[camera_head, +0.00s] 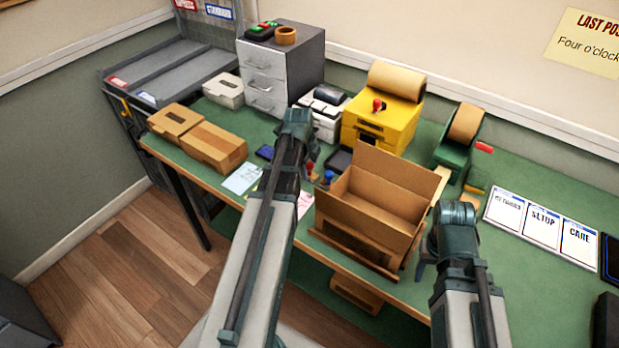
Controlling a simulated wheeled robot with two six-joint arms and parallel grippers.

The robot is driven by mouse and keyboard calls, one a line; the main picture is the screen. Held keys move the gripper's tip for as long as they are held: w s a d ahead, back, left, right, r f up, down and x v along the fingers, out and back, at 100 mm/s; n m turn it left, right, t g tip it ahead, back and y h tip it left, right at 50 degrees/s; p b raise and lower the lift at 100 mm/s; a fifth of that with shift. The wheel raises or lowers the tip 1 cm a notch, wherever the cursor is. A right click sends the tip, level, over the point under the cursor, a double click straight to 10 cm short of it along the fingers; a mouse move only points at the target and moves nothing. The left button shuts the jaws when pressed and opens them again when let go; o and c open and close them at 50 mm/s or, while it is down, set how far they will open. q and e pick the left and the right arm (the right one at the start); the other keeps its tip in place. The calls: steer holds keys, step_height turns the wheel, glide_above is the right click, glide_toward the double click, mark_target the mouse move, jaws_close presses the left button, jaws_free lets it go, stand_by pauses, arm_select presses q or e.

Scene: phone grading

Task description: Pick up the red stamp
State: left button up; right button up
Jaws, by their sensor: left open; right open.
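The red stamp (311,167) is a small upright shape on the green table, just right of my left arm and partly hidden by it. A blue-handled stamp (327,178) stands beside it, left of the open carton. My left gripper (298,127) is at the far end of the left arm, behind and slightly left of the stamps. Its jaws are open, but its fingers are hard to make out. My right gripper (428,250) is open, right of the carton and far from the red stamp; its fingers are mostly hidden.
An open cardboard box (376,205) stands close right of the stamps. A dark pad (339,160), a yellow machine (379,124) and a grey drawer unit (275,75) stand behind. A brown carton (215,148) lies left. White cards (541,228) lie on the right.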

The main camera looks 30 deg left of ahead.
mark_target(309, 163)
steer(key=shift+r, duration=0.1)
arm_select(q)
jaws_close()
steer(key=shift+r, duration=0.1)
stand_by(0.3)
step_height(309, 163, up, 10)
steer(key=p, duration=1)
arm_select(e)
step_height(309, 163, up, 10)
